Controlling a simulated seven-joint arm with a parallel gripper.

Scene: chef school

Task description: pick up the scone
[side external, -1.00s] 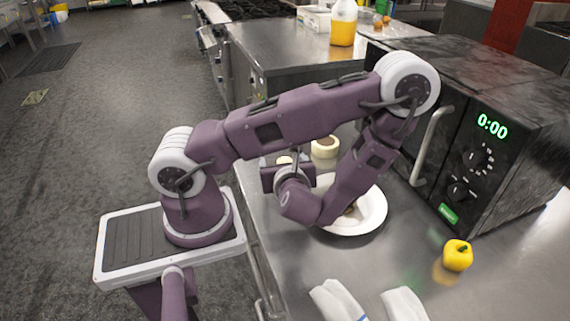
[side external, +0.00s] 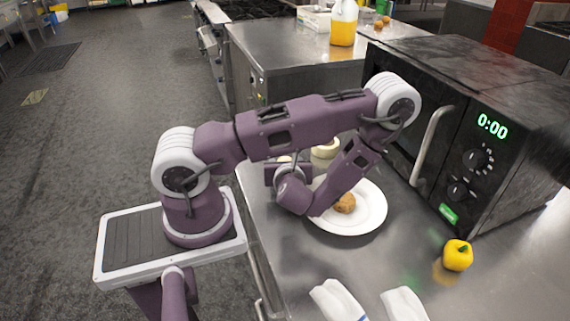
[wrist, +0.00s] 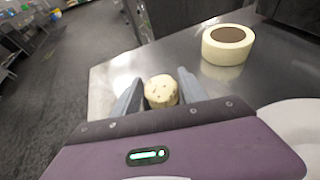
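A pale, round, speckled piece that looks like the scone (wrist: 161,92) sits between the two fingers of my gripper (wrist: 159,88) in the wrist view. The fingers stand apart, one on each side of it. I cannot tell whether both press on it, or whether it rests on the counter. In the side external view my gripper (side external: 284,165) is at the counter's left edge, left of the plate, and largely hidden by my wrist. A small pale bit of the piece (side external: 285,158) shows there.
A white plate (side external: 370,218) holds a brown baked piece (side external: 345,203). A cream ring-shaped container with a brown top (wrist: 228,44) stands beyond and right of my gripper. A black microwave (side external: 500,110), a yellow pepper (side external: 458,255) and white cloths (side external: 338,300) are to the right and front.

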